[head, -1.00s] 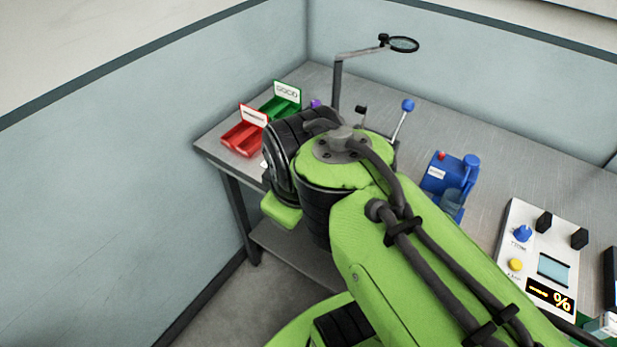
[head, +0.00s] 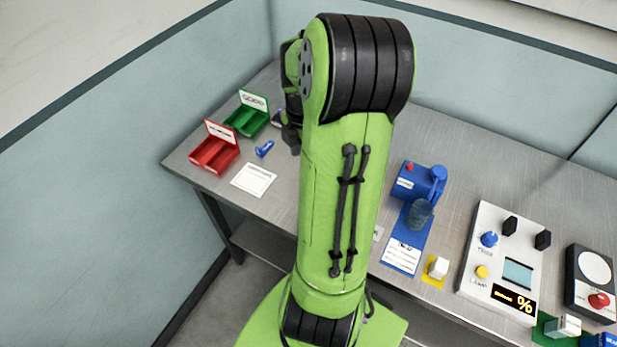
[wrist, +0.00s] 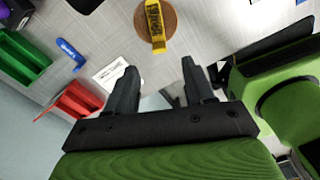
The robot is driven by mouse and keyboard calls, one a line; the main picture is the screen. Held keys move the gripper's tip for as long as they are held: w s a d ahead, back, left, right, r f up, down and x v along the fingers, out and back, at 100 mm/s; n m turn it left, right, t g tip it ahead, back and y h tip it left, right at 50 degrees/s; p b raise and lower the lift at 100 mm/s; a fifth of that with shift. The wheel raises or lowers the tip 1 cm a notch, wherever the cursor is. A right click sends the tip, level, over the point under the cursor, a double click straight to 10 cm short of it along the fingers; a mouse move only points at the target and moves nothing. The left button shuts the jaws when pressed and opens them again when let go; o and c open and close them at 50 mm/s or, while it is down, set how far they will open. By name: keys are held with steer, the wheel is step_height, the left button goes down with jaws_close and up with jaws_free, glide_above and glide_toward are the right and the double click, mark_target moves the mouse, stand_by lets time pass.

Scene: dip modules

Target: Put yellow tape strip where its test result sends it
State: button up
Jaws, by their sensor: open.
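The yellow tape strip (wrist: 155,27) with dark markings lies on a round brown disc (wrist: 169,14) in the wrist view; my arm hides it in the head view. My gripper (wrist: 160,78) is open and empty, its fingers apart from the strip, which lies beyond the fingertips. A red bin (head: 213,156) and a green bin (head: 246,120), each with a lettered white sign, stand at the table's left end. They also show at the left of the wrist view, red (wrist: 72,101) and green (wrist: 22,57). A white tester (head: 487,250) has an orange "%" display; its wording is too small to read.
A small blue piece (head: 265,149) and a white card (head: 254,180) lie near the bins. A blue device (head: 420,183) with a clear cup, a white block on yellow (head: 438,267) and a red-button box (head: 594,280) stand to the right. Bare metal table lies behind.

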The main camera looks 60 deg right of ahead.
step_height(320, 180, down, 6)
steer(key=shift+f+b, duration=0.25)
steer(key=shift+b, duration=0.45)
steer(key=shift+c, duration=0.3)
steer(key=shift+r, duration=0.1)
jaws_close()
